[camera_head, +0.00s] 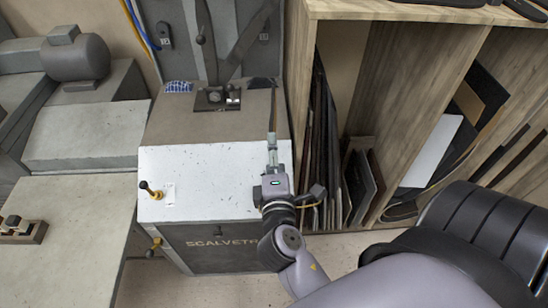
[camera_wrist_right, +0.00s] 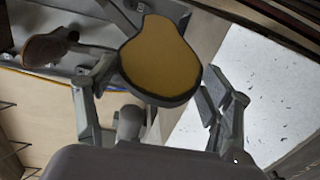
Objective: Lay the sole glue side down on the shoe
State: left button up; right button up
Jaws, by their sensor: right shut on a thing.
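My right gripper (camera_head: 272,152) points away from me above the right side of the white machine top. It is shut on the sole (camera_head: 274,108), which stands nearly edge-on as a thin dark strip. In the right wrist view the sole (camera_wrist_right: 160,58) shows a yellow-brown face with a dark rim, between the two fingers of the right gripper (camera_wrist_right: 160,80). A brown rounded object (camera_wrist_right: 45,47) on a grey support appears at the left there; I cannot tell whether it is the shoe. I cannot make out the shoe in the head view. My left gripper is out of view.
The grey stitching machine (camera_head: 210,245) has a dark fixture (camera_head: 217,98) at the back and a yellow-tipped lever (camera_head: 151,190) at the left. A wooden shelf (camera_head: 400,90) with upright sheets stands close on the right. A grey bench (camera_head: 70,230) is at the left.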

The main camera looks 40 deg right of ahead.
jog(key=shift+m, duration=0.4)
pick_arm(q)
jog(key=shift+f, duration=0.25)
pick_arm(e)
jog(key=shift+r, duration=0.1)
jog(key=shift+m, duration=0.3)
jog(key=m+b, duration=0.3)
jog(key=m, duration=0.2)
jog(key=m+b, duration=0.2)
jog(key=shift+d+f+b, duration=0.1)
jog(key=shift+f+b, duration=0.15)
jog(key=shift+b, duration=0.1)
jog(key=shift+r+m, duration=0.1)
jog(key=shift+m, duration=0.6)
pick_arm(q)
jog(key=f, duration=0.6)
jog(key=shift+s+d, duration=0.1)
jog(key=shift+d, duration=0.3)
pick_arm(e)
jog(key=shift+r, duration=0.2)
jog(key=shift+m, duration=0.3)
